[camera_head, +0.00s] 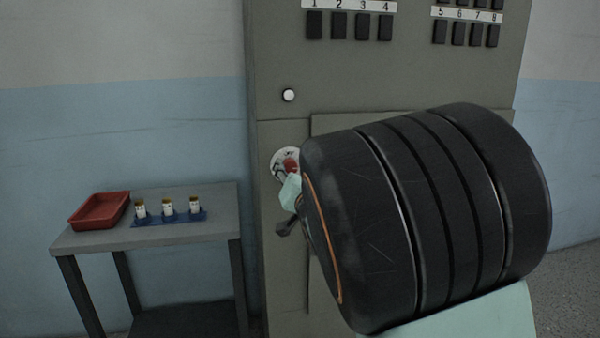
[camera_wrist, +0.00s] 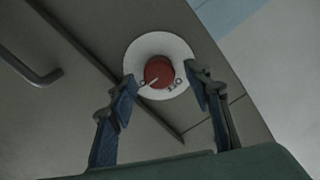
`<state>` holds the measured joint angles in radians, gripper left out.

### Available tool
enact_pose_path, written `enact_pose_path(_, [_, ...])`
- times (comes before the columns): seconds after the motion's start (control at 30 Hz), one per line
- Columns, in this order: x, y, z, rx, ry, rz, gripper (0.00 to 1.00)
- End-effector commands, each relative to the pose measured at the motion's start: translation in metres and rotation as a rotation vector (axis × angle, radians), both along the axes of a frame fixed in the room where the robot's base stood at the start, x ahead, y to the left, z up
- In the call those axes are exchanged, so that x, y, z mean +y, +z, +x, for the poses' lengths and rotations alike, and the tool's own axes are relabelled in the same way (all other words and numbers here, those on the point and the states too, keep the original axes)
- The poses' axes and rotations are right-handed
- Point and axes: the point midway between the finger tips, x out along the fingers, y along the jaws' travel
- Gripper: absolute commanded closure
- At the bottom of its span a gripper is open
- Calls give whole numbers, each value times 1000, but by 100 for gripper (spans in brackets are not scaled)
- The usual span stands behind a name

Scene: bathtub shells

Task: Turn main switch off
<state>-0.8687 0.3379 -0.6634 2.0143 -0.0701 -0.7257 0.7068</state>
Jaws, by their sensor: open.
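The main switch is a red knob (camera_wrist: 159,72) on a round white plate (camera_wrist: 178,48) with dark lettering, of which "OFF" can be read at its lower right. A pale pointer mark on the knob points to the lower left in the wrist view. In the head view the knob (camera_head: 291,166) shows at the left of the grey cabinet, partly hidden by my arm. My gripper (camera_wrist: 163,85) is open, its two blue-padded fingers on either side of the knob. I cannot tell whether the fingertips touch it. In the head view my gripper (camera_head: 283,224) is mostly hidden.
The grey cabinet (camera_head: 277,60) carries numbered black switches (camera_head: 350,26) and a white button (camera_head: 289,95). A bar handle (camera_wrist: 30,62) is left of the knob in the wrist view. A table (camera_head: 215,226) at left holds a red tray (camera_head: 100,211) and three small cylinders in a blue holder (camera_head: 170,217).

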Motion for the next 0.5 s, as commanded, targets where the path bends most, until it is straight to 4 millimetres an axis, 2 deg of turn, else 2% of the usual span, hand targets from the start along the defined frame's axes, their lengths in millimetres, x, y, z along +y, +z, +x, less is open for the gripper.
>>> enact_pose_path(0.13, [2,0,7,0,-1,0,54])
enact_pose_path(0.4, [2,0,8,0,-1,0,54])
enact_pose_path(0.5, [2,0,8,0,-1,0,64])
